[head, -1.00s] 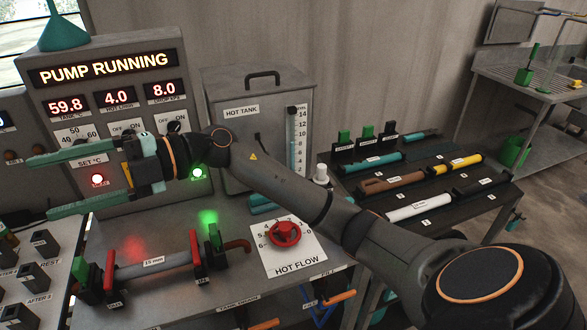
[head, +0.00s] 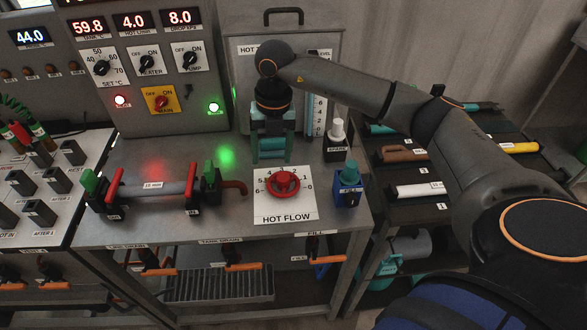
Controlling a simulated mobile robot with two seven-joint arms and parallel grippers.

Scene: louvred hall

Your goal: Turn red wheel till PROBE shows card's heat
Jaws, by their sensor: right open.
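The red wheel (head: 284,184) lies on a white plate marked HOT FLOW (head: 285,208) with a number scale, on the grey bench. My right gripper (head: 272,158) points down just behind the wheel, its teal fingers apart and not around the wheel. A teal piece shows between the fingers; I cannot tell if it is a thing on the bench. A display at the far left (head: 31,38) reads 44.0; its small label is too blurred to read surely. I see no card that I can make out. My left gripper is out of view.
The control panel (head: 140,75) shows 59.8, 4.0 and 8.0. A pipe with red and green clamps (head: 160,188) lies left of the wheel. A blue box with a teal top (head: 348,188) and a white-topped holder (head: 337,140) stand to the right. The hot tank (head: 240,90) is behind.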

